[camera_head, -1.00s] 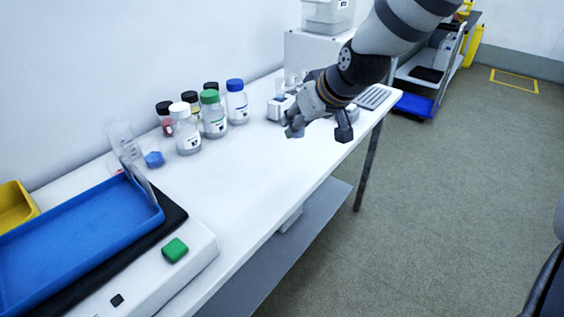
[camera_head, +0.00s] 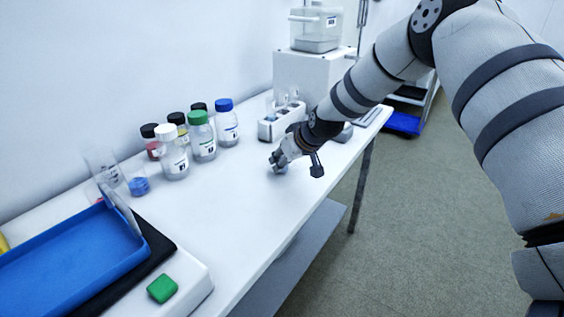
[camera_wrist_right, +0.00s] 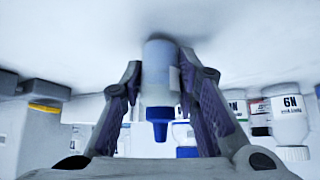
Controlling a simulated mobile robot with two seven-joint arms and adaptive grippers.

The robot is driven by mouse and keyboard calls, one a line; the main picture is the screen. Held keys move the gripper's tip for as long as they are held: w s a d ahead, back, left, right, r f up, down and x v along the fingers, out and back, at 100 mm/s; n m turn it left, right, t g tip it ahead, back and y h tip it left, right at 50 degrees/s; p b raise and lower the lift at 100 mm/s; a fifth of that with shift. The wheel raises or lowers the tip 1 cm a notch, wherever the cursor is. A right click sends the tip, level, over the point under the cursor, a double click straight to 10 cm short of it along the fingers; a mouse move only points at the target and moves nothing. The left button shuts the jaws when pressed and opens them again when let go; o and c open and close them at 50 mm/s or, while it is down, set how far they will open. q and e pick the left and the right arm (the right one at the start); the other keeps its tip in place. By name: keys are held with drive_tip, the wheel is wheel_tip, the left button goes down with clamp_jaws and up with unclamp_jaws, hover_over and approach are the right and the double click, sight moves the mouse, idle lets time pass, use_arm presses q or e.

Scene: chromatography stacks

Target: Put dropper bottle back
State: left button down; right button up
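The dropper bottle (camera_wrist_right: 161,75), a small white bottle with a blue tip, is between the two fingers of my right gripper (camera_wrist_right: 161,68) in the wrist view. The fingertips appear to touch it on both sides. That view is upside down, with the white surface at the top, and the bottle's base is at or close to it. In the head view my right gripper (camera_head: 279,165) is low over the front middle of the bench, and the bottle is mostly hidden there. My left gripper is not in view.
Several capped bottles, including a green-capped one (camera_head: 201,137), stand left of the gripper. A small white rack (camera_head: 268,131) is behind it. A blue tray (camera_head: 75,262) and green block (camera_head: 162,289) are front left. The bench (camera_head: 235,185) is clear around the gripper.

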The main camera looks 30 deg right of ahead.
drive_tip(key=shift+w+f, duration=0.1)
drive_tip(key=shift+c, duration=0.5)
drive_tip(key=shift+f, duration=0.15)
drive_tip(key=shift+o, duration=1.3)
drive_tip(key=shift+f, duration=0.1)
drive_tip(key=o, duration=0.4)
drive_tip(key=shift+o, duration=0.2)
